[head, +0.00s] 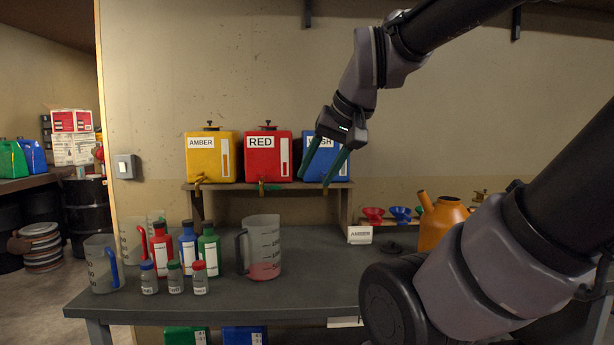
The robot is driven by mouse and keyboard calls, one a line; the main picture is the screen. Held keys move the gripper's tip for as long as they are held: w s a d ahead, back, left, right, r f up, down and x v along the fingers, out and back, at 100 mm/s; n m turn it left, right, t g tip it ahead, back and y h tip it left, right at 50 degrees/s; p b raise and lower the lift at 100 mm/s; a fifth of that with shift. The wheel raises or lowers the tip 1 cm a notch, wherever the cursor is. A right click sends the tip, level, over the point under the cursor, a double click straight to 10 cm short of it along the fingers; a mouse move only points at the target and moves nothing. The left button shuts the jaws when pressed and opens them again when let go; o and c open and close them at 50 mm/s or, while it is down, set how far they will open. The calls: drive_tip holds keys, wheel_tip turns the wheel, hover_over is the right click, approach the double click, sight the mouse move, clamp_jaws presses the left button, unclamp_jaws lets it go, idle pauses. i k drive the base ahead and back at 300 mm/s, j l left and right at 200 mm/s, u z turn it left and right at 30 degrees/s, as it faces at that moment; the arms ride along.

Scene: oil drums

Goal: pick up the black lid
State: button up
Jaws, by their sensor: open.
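My gripper (313,180) points down in front of the blue drum (322,163), its two dark green fingers apart with nothing between them. Black lids top the yellow AMBER drum (205,165) and the RED drum (262,165): one lid on the yellow drum (211,126), one on the red drum (268,125). The top of the blue drum is hidden behind my gripper, so I cannot tell if it has a lid.
The drums stand on a raised shelf (230,186) with taps in front. A measuring jug (262,248), several bottles and other jugs crowd the table's left. An orange can (440,222), red funnel (373,214) and blue funnel (400,213) stand right. The table's centre is clear.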

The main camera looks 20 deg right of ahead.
sight(389, 248)
drive_tip(key=z, duration=1.5)
